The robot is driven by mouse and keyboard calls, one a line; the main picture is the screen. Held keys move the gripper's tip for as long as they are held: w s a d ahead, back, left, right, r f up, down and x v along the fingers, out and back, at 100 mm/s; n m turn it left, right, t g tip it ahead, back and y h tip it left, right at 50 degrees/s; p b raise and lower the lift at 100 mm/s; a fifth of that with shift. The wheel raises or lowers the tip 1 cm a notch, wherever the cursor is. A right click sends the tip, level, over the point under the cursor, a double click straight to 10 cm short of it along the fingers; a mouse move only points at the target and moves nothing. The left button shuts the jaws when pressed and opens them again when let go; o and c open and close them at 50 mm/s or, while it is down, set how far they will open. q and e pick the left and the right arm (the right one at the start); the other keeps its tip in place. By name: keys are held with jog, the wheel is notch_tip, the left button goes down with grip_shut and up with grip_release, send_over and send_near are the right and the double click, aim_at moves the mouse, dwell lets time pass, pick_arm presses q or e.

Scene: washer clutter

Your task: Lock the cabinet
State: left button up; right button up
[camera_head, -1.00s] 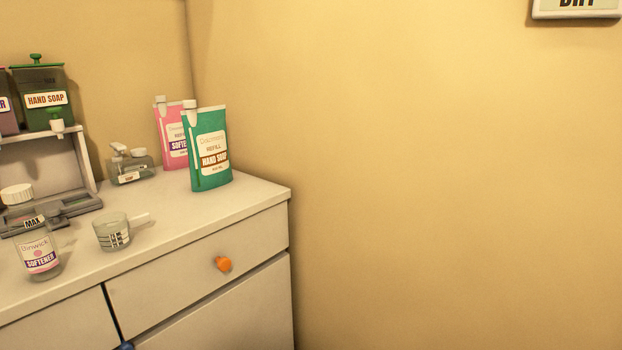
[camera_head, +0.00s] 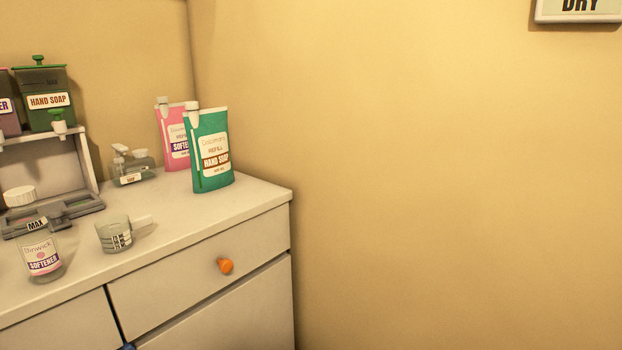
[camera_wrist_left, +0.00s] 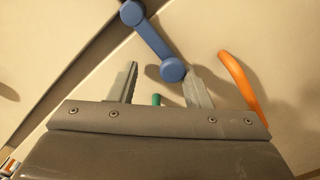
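The white cabinet (camera_head: 205,325) has a drawer with an orange knob (camera_head: 226,266). A small blue part (camera_head: 127,346) shows at the head view's bottom edge, by the seam between the fronts. In the left wrist view, a blue bar with rounded ends (camera_wrist_left: 152,42) lies near a dark seam in the pale cabinet front. My left gripper (camera_wrist_left: 163,75) is open, its two grey fingers apart, with the bar's lower end by the right fingertip. I cannot tell whether they touch. My right gripper is in neither view.
On the counter (camera_head: 190,215) stand a green hand soap refill (camera_head: 210,150), a pink softener refill (camera_head: 172,135), a measuring cup (camera_head: 115,235) and a softener bottle (camera_head: 41,257). An orange curved piece (camera_wrist_left: 240,85) is right of my left gripper.

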pick_arm(q)
jog(key=v, duration=0.6)
jog(key=shift+s+f+b, duration=0.3)
jog(key=shift+s+f, duration=0.05)
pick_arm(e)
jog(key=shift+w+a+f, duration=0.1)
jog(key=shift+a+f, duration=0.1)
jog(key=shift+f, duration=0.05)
pick_arm(q)
jog(key=shift+w+a, duration=0.1)
jog(key=x, duration=0.6)
jog(key=shift+w+r, duration=0.25)
jog(key=shift+w, duration=0.15)
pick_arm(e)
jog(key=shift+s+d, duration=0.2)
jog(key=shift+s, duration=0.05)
